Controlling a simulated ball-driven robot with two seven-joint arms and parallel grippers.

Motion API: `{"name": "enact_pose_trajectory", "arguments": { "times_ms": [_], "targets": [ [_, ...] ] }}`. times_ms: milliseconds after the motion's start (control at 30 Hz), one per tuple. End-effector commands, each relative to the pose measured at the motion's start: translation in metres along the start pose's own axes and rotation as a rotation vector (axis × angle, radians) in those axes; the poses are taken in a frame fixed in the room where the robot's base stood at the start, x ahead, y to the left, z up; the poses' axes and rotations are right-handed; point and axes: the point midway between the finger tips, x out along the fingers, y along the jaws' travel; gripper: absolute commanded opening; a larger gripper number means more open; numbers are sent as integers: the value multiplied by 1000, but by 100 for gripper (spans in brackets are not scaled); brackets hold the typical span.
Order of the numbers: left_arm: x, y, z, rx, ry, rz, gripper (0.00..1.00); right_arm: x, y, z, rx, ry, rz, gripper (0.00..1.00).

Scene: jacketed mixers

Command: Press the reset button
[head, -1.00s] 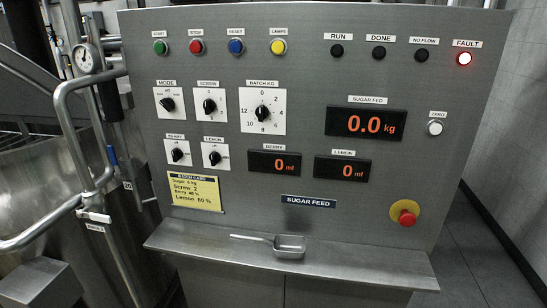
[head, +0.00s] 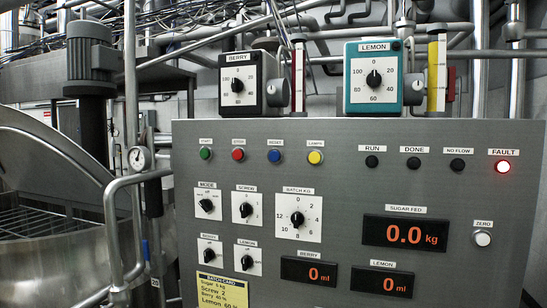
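The reset button (head: 274,156) is a small round blue button under a RESET label, in the top row of the grey control panel (head: 340,190). It sits between the red stop button (head: 238,155) and the yellow lamps button (head: 315,157). The green start button (head: 205,153) is at the row's left end. The red FAULT lamp (head: 502,167) is lit at the upper right; the RUN (head: 371,161), DONE and NO FLOW lamps are dark. Neither of my grippers shows in the head view.
Above the panel stand a black BERRY dial box (head: 251,84) and a teal LEMON dial box (head: 384,77), with sight tubes beside them. A steel vessel (head: 60,235) and bent pipe handle (head: 112,235) are at left. The display (head: 405,233) reads 0.0 kg.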

Motion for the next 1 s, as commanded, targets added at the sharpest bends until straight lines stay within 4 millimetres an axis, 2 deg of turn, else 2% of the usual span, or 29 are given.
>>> {"name": "enact_pose_trajectory", "arguments": {
  "times_ms": [33,100,1000],
  "targets": [
    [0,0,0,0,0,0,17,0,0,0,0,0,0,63],
    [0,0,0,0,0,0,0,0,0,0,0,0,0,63],
    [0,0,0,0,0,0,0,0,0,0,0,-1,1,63]
  ]
}}
